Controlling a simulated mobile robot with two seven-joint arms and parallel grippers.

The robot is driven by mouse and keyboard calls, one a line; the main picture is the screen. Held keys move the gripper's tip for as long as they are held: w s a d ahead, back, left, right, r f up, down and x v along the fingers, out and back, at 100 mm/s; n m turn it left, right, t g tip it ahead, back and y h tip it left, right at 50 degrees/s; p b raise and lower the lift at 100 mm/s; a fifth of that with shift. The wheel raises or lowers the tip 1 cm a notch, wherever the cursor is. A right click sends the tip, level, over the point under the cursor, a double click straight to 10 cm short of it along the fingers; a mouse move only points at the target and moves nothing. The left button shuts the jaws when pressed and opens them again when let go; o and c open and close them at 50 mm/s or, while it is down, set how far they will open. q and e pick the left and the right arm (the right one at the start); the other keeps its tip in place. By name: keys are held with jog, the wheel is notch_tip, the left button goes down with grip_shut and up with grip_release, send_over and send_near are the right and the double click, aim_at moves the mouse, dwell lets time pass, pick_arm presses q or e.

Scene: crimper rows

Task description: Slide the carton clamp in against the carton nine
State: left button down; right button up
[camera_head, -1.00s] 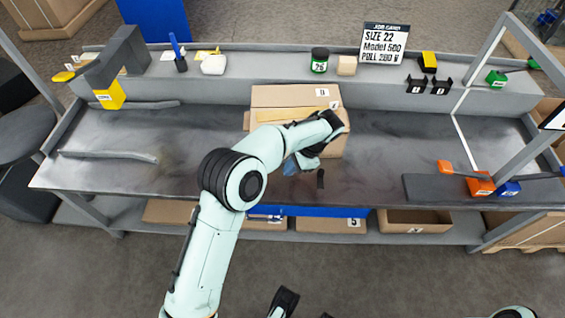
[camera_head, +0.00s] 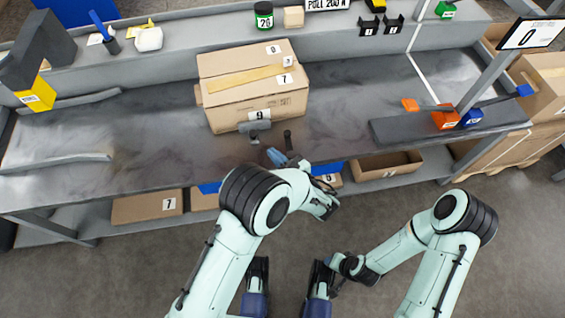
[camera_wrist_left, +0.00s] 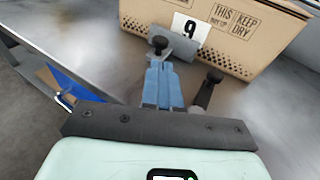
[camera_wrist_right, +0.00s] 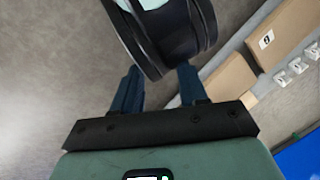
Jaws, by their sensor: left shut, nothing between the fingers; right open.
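Carton nine (camera_head: 240,108) is a brown box on the grey table, its 9 label facing me. It also shows in the left wrist view (camera_wrist_left: 245,30). The carton clamp has a grey jaw (camera_head: 257,126) low before that face, and black knobs. In the left wrist view the jaw (camera_wrist_left: 182,46) overlaps the label's lower part; I cannot tell whether it touches the box. My left gripper (camera_head: 276,157) is shut and empty in front of the clamp. Its blue fingers (camera_wrist_left: 162,84) point at one knob. My right gripper (camera_wrist_right: 160,72) is open and empty, away from the table.
Grey rails (camera_head: 60,160) lie on the table at left. An orange block (camera_head: 446,119) and a blue block (camera_head: 472,118) stand on a dark slab at right. Open boxes (camera_head: 385,165) sit on the lower shelf. The table around the carton's sides is mostly clear.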

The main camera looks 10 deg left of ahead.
pick_arm(q)
jog(key=b, duration=0.1)
send_near(252, 124)
jog(key=a, duration=0.1)
jog(key=a+f, duration=0.1)
jog(key=shift+w+a, duration=0.15)
jog(key=shift+a, duration=0.2)
pick_arm(e)
jog(key=shift+w+d+f+t, duration=0.15)
jog(key=shift+w+d+f, duration=0.1)
jog(key=shift+w+f, duration=0.25)
jog(key=shift+w+d+f+t, duration=0.15)
jog(key=shift+w+d+f, duration=0.1)
jog(key=shift+w, duration=0.3)
pick_arm(q)
jog(key=w, duration=0.1)
jog(key=w+a+b, duration=0.1)
jog(key=w, duration=0.1)
jog(key=shift+w, duration=0.35)
pick_arm(e)
jog(key=shift+w+d+f+h, duration=0.15)
jog(key=shift+w+d+f, duration=0.15)
jog(key=shift+w, duration=0.1)
jog(key=shift+w+d+f+h, duration=0.15)
jog(key=shift+w+f, duration=0.1)
jog(key=shift+w, duration=0.15)
pick_arm(q)
jog(key=shift+s, duration=0.1)
